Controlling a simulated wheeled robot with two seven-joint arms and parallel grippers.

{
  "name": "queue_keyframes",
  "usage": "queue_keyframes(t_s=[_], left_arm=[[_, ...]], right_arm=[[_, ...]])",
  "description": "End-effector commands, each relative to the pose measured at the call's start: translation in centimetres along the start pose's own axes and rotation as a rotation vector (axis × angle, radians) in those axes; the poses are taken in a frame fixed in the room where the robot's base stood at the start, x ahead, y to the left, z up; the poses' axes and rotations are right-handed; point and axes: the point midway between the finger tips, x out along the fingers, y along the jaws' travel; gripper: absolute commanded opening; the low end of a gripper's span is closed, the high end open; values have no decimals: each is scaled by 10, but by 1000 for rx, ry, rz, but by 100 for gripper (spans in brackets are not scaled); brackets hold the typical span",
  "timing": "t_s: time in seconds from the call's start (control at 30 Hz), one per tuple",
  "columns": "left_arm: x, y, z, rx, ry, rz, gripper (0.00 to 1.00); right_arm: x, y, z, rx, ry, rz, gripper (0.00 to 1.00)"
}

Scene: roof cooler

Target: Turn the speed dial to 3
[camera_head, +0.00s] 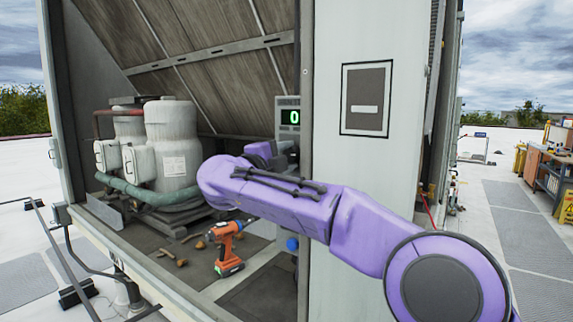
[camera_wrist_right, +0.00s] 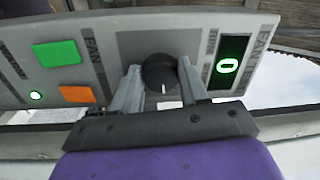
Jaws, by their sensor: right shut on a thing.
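The black speed dial (camera_wrist_right: 159,72) is on a grey control panel in the right wrist view. Its white mark points down toward my gripper's base. My right gripper (camera_wrist_right: 160,84) is shut on the dial, one finger on each side. A display (camera_wrist_right: 229,63) beside the dial shows a green-lit 0; it also shows in the head view (camera_head: 290,117). In the head view my purple right arm covers the dial and the fingers. My left gripper is in neither view.
A green button (camera_wrist_right: 57,53) and an orange button (camera_wrist_right: 76,94) sit on the panel, with a small lit green lamp (camera_wrist_right: 36,95). An orange drill (camera_head: 228,246) stands on the cooler floor near grey tanks (camera_head: 173,150). A pale door post (camera_head: 365,205) stands right of the panel.

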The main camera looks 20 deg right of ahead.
Motion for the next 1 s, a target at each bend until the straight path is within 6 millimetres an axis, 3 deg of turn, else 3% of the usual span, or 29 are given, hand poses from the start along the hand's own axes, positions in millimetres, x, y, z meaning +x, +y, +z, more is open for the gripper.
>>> queue_keyframes(t_s=[0.03,1.0], left_arm=[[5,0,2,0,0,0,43],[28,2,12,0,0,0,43]], right_arm=[[-3,9,4,36,-1,11,14],[-2,4,5,955,74,0,13]])
